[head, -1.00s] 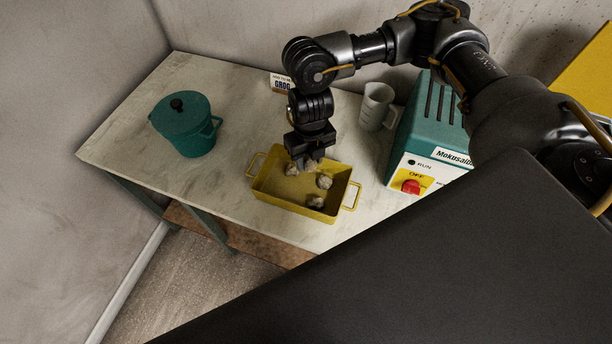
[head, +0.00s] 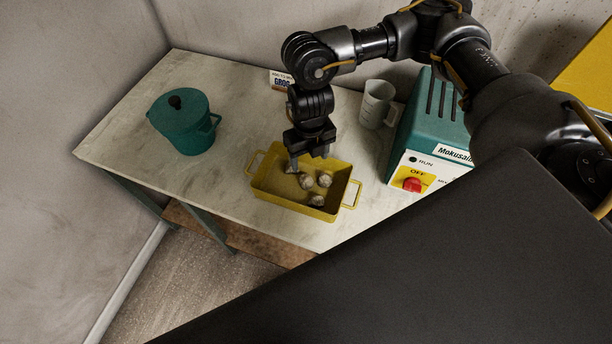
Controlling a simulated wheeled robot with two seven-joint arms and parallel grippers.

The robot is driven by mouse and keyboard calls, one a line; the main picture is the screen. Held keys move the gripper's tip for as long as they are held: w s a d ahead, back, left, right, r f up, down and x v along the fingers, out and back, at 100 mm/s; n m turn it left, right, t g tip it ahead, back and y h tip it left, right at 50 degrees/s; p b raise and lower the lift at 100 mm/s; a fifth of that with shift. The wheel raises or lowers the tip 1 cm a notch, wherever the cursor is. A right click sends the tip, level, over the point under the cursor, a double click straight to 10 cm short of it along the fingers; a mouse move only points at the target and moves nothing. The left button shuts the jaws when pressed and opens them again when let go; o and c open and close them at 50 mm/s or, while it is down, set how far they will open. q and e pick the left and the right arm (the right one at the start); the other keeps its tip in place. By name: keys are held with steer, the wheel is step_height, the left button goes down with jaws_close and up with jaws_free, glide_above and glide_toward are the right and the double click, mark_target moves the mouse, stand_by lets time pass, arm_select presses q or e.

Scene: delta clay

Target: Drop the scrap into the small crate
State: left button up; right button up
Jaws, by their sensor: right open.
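The small crate is a yellow, open-topped tray with two end handles (head: 262,204), standing on the marble-topped table. Small grey-beige lumps of scrap lie inside it: one lump (head: 306,182) near the middle, one (head: 324,180) to its right and one (head: 316,200) nearer the front wall. A further lump may be partly hidden behind the left finger. My right gripper (head: 310,162) points down over the back part of the crate, its fingers spread and nothing between them. My left gripper is not in view.
A teal lidded pot (head: 185,128) stands at the left of the table. A pale mug (head: 376,105) and a teal machine with a red knob (head: 428,130) stand to the right. A small sign (head: 281,80) is at the back. The tabletop between pot and crate is clear.

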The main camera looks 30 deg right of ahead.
step_height(320, 180, up, 10)
steer(key=b, duration=0.1)
stand_by(0.8)
